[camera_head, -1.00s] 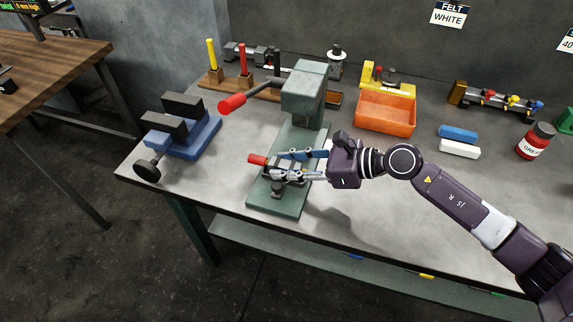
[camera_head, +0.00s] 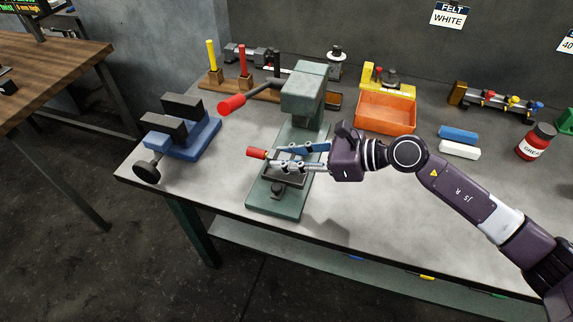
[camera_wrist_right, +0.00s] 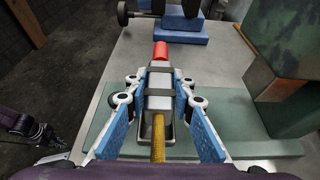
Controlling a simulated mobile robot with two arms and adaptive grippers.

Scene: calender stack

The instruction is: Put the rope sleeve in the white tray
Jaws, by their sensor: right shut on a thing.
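My right gripper (camera_head: 275,157) is shut on a slim piece with a red end (camera_head: 256,153), which I take to be the rope sleeve, just above the green press base (camera_head: 275,198). In the right wrist view the fingertips (camera_wrist_right: 162,85) close on its grey middle. Its red end (camera_wrist_right: 160,50) points away, and a yellow rope-like length (camera_wrist_right: 159,138) runs back toward the wrist. The fingers hide part of it. I cannot pick out a white tray. What looks like my left gripper (camera_wrist_right: 40,132) shows small at the left of the right wrist view; its jaws are unclear.
The green press head (camera_head: 303,92) and its red-knobbed lever (camera_head: 232,104) stand behind the gripper. A blue vise (camera_head: 188,140) is left. An orange bin (camera_head: 385,114), a blue block (camera_head: 458,133), a white block (camera_head: 460,149) and a grease jar (camera_head: 535,141) stand right. The bench's front right is clear.

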